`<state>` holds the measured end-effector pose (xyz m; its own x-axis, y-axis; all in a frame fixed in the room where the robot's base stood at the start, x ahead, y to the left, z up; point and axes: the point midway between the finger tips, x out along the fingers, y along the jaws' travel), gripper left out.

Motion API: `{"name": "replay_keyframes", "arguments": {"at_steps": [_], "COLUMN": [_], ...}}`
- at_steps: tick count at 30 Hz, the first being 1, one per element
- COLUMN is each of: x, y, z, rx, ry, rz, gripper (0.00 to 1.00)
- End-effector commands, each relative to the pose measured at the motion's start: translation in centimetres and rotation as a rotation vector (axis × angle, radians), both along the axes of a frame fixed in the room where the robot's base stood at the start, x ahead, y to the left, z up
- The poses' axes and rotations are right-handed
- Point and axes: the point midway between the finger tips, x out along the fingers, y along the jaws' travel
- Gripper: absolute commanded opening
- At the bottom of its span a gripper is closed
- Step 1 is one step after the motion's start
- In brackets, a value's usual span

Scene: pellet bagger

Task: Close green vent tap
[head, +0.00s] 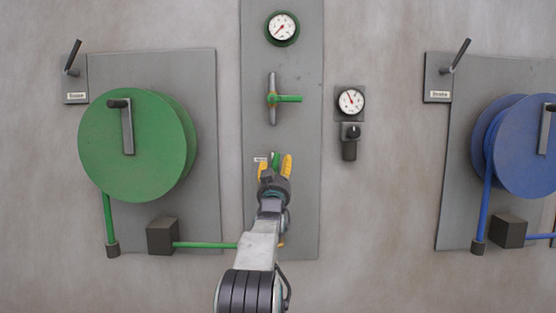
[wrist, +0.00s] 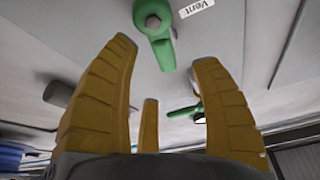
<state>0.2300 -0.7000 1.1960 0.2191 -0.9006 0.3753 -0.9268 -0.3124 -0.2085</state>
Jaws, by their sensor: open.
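The green vent tap (head: 276,158) is on the grey middle panel, low down, beside a small white label. In the head view it shows only partly, between my yellow fingers. In the wrist view the tap (wrist: 155,32) is at the top, with its lever pointing down the picture, and the label (wrist: 197,8) reads "Vent". My gripper (head: 275,166) is open and in front of the tap. In the wrist view my gripper (wrist: 165,52) has its fingers spread, with the tap's lever in line with the gap. I see no contact; the exact distance is unclear.
Above the tap are a green-armed valve with a grey cross handle (head: 272,99) and a round gauge (head: 282,28). A gauge with a black knob (head: 350,103) is to the right. A green reel (head: 130,145) is left, a blue reel (head: 530,147) right.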

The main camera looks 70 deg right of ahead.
Motion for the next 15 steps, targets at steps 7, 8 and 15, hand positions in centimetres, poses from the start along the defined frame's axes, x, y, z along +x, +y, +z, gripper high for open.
{"name": "replay_keyframes", "arguments": {"at_steps": [7, 8, 15], "x": [0.5, 0.5, 0.7], "y": [-1.9, -2.0, -2.9], "z": [1.0, 1.0, 1.3], "rx": [0.001, 0.001, 0.001], "ry": [0.000, 0.000, 0.000], "rz": [0.000, 0.000, 0.000], "gripper": [0.58, 0.58, 0.58]}}
